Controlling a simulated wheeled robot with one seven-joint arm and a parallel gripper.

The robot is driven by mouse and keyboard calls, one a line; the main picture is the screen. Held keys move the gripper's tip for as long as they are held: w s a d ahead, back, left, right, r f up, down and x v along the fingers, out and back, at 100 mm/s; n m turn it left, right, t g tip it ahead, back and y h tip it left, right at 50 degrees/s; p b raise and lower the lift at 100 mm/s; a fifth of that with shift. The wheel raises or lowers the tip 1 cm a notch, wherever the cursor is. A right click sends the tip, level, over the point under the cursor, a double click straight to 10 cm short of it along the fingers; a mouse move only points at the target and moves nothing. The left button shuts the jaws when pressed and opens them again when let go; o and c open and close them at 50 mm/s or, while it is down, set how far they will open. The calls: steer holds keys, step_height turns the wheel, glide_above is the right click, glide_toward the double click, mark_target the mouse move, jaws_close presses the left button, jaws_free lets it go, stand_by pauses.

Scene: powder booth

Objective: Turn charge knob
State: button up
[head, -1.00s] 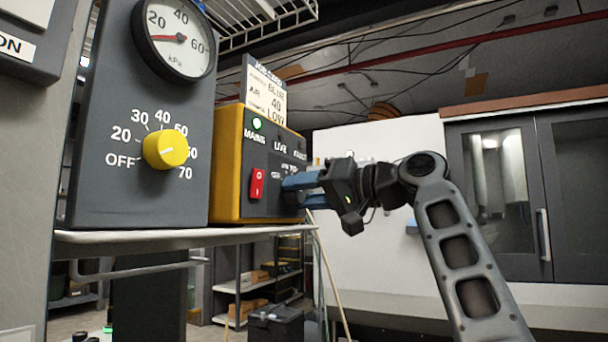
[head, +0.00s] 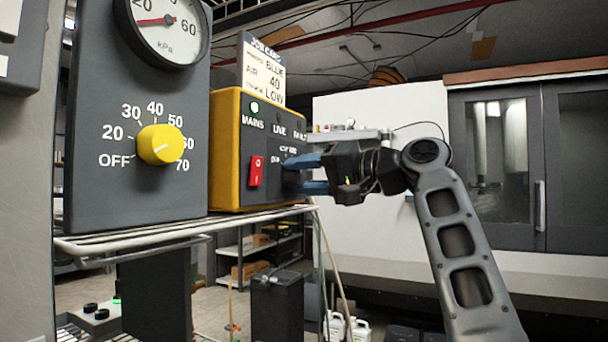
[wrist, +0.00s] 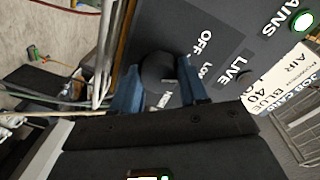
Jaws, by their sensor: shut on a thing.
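The charge knob is a dark round knob (wrist: 157,70) on the dark front panel of a yellow-sided control box (head: 226,150). In the wrist view, OFF and LOW are printed beside it; a further white marking at its near edge is partly hidden. My gripper (head: 291,174) reaches the panel from the right, with one blue finger above the other in the head view. In the wrist view its fingers stand on either side of the knob, shut on it. The knob's pointer cannot be made out. A green MAINS lamp (head: 255,106) is lit above a red rocker switch (head: 257,171).
A grey panel left of the box carries a yellow knob (head: 160,145) and a kPa gauge (head: 165,24). A job card (head: 264,72) stands on the box. A wire shelf (head: 150,236) runs below. The space right of the box, around my arm, is open.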

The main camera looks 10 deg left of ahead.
steer(key=o, duration=1.1)
steer(key=shift+c, duration=0.2)
steer(key=b+v, duration=0.1)
steer(key=v, duration=0.6)
steer(key=shift+s+d, duration=0.2)
steer(key=shift+d, duration=0.15)
